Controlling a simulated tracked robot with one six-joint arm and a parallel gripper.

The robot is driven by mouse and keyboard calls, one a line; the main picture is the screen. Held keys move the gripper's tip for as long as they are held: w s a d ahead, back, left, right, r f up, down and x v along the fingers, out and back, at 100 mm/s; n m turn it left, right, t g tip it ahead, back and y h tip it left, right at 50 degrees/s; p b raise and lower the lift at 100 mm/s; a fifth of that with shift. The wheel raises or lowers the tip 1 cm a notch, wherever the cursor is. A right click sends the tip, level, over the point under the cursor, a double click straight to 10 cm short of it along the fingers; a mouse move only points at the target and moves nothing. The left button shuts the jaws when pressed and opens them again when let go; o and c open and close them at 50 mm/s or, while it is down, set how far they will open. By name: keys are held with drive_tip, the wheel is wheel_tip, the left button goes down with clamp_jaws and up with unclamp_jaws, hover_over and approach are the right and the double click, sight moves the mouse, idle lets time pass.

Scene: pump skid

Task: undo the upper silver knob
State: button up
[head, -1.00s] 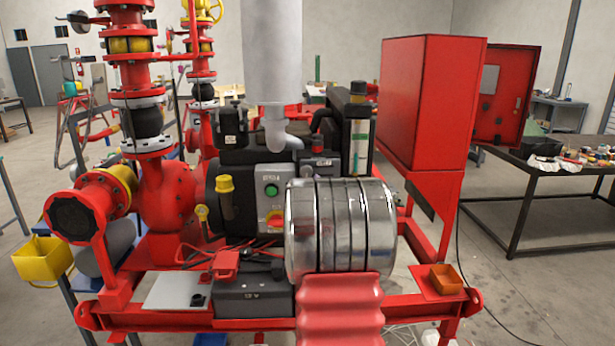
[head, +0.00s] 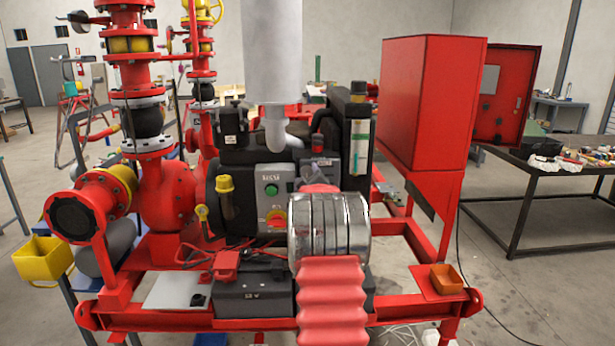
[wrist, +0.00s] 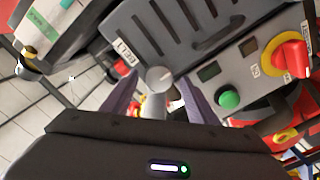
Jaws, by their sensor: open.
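A small silver knob (wrist: 159,77) with a round face shows in the wrist view, beside a dark grey louvred housing (wrist: 195,35). My gripper (wrist: 159,82) is open, with one dark finger on each side of the knob in the picture. I cannot tell whether the fingertips reach past the knob or touch it. A grey cylindrical part (wrist: 153,105) shows below the knob, between the fingers.
A grey control panel (head: 270,190) carries a green button (wrist: 228,98) and a red rotary switch on a yellow ring (wrist: 290,55), right of my gripper in the wrist view. A black battery (head: 250,298) and red frame rails lie below. A red cabinet (head: 425,100) stands to the right.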

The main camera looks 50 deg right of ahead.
drive_tip(key=shift+w+d, duration=0.25)
drive_tip(key=shift+c, duration=0.5)
drive_tip(key=c, duration=1)
